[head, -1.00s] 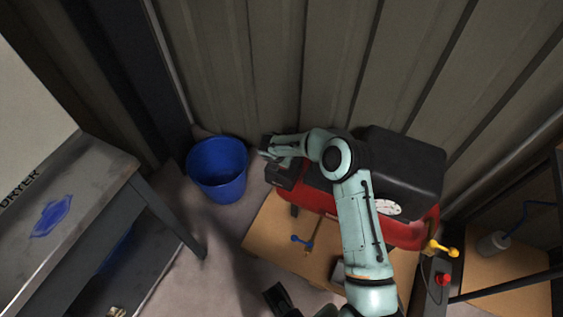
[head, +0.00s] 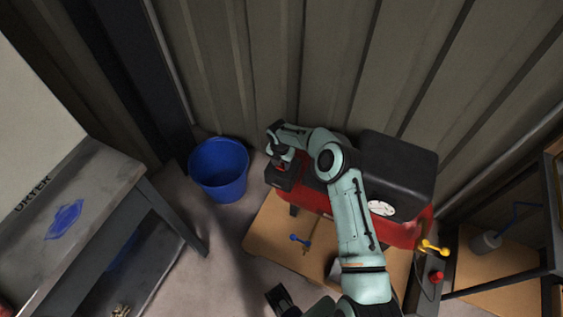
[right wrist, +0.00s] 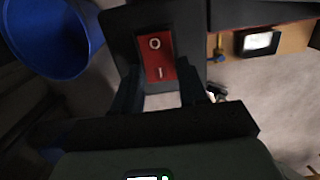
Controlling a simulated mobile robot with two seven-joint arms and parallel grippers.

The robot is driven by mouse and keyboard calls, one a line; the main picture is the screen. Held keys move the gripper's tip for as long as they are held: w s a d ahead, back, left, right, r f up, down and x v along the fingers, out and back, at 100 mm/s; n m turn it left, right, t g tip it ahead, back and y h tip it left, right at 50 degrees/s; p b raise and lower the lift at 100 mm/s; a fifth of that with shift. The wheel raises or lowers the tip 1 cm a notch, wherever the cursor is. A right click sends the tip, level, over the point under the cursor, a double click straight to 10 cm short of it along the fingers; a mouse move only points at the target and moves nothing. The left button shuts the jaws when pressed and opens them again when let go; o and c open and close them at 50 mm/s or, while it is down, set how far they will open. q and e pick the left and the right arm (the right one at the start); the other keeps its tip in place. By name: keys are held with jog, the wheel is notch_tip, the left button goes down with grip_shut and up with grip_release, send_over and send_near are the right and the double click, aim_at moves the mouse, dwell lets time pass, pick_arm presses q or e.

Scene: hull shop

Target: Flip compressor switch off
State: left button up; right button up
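The compressor (head: 397,165) has a black cover and a red tank and stands against the corrugated wall. Its black switch box (head: 279,179) is at the left end. In the right wrist view the red rocker switch (right wrist: 156,58), marked O and I, sits on the box; I cannot tell which side is pressed. My right gripper (head: 282,163) points down at the switch box. Its dark fingers (right wrist: 160,92) are apart and empty, close to the rocker's I end; contact is unclear. A dark end, apparently my left gripper (head: 281,299), shows at the bottom edge, its fingers unclear.
A blue bucket (head: 218,170) stands left of the compressor. A grey bench (head: 85,215) is at the left. A blue-handled valve (head: 300,240) and a yellow-handled valve (head: 433,247) are in front of the compressor. A dark shelf frame (head: 495,288) is at the right.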

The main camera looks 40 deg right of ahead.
aim_at(280, 168)
jog(key=shift+o, duration=1.2)
notch_tip(280, 168, up, 13)
jog(key=a, duration=0.1)
jog(key=shift+s+r+p, duration=0.15)
jog(key=shift+s+p, duration=0.15)
jog(key=shift+p, duration=0.05)
